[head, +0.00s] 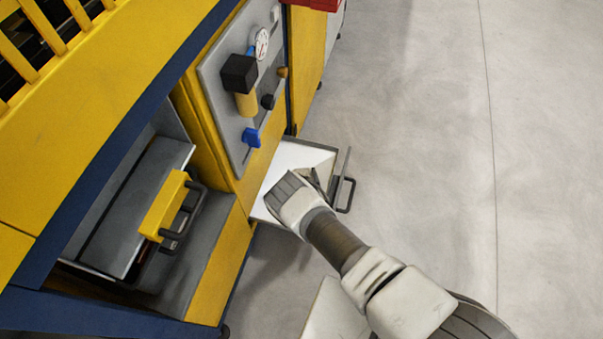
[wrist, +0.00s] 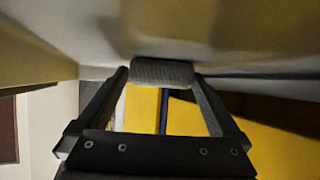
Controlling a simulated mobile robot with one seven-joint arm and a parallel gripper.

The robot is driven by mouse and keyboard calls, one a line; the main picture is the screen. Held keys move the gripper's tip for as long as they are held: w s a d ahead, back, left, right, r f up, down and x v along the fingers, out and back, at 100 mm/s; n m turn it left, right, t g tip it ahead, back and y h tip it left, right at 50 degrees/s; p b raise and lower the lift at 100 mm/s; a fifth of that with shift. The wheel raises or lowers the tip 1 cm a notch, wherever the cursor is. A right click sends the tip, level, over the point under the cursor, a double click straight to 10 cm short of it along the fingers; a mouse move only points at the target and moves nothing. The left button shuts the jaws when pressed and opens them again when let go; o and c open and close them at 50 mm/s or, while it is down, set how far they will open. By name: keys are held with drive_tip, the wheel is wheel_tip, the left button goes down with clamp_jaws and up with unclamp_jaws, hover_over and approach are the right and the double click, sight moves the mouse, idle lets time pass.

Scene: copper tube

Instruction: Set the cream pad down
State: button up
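The drawer has a white inside and a dark handle. My own wrist hides the pad and most of the fingers in the head view. I cannot tell whether the pad touches the drawer.
A yellow machine fills the left, with a grey panel (head: 222,85) carrying a gauge (head: 262,43) and knobs above the drawer. A grey case with a yellow part (head: 165,205) sits in an open bay at lower left. The grey floor (head: 430,130) to the right is clear.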

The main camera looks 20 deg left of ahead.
drive_tip(key=shift+r, duration=0.1)
drive_tip(key=shift+r, duration=0.25)
drive_tip(key=p+v, duration=0.5)
drive_tip(key=v, duration=0.5)
drive_tip(key=shift+s+d+r+p, duration=0.1)
drive_tip(key=shift+s+p, duration=0.25)
drive_tip(key=shift+p, duration=0.05)
drive_tip(key=shift+s+d+r, duration=0.2)
drive_tip(key=shift+s+d, duration=0.05)
drive_tip(key=shift+s, duration=0.25)
